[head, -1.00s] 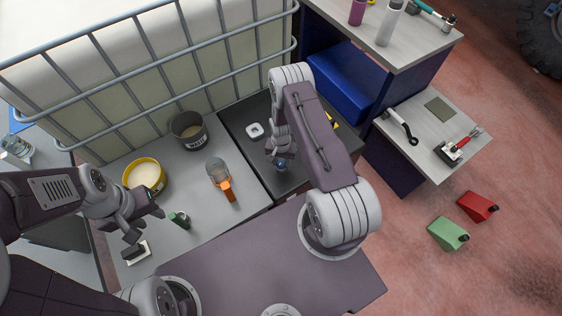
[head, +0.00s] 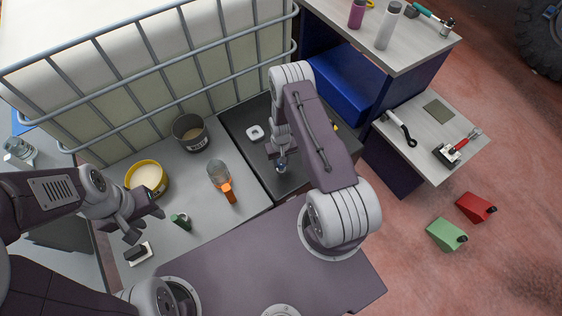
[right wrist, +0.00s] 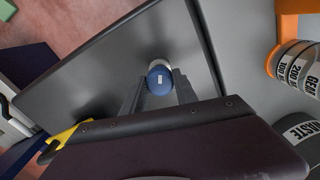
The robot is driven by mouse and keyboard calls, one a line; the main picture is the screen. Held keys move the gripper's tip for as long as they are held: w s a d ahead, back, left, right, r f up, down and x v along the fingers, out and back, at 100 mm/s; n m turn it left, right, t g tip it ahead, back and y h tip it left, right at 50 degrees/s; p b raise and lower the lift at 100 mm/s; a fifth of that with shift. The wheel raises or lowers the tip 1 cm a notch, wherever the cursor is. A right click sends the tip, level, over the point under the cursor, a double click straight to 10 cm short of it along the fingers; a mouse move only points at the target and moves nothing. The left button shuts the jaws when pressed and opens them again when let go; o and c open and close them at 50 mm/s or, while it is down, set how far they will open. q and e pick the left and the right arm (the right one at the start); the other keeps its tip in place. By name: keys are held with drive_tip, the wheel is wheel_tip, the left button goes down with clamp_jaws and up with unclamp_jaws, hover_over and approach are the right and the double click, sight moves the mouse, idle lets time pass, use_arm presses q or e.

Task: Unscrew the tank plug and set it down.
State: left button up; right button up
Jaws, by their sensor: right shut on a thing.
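The blue round plug (right wrist: 159,82), with a small pale mark and a paler part beside it, is between the fingers of my right gripper (right wrist: 160,92) in the right wrist view. The gripper is shut on it. In the head view the plug (head: 281,168) shows just below my right gripper (head: 282,158), over the dark flat top (head: 245,150). I cannot tell whether it is still seated there. My left gripper (head: 143,224) is open and empty above the grey worktop, left of a small green item (head: 180,220).
A caged tank (head: 150,60) stands behind. Red (head: 476,206) and green (head: 446,234) wedges lie on the floor.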

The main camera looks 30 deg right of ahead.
drive_tip(key=shift+r+p, duration=0.8)
drive_tip(key=shift+r, duration=0.4)
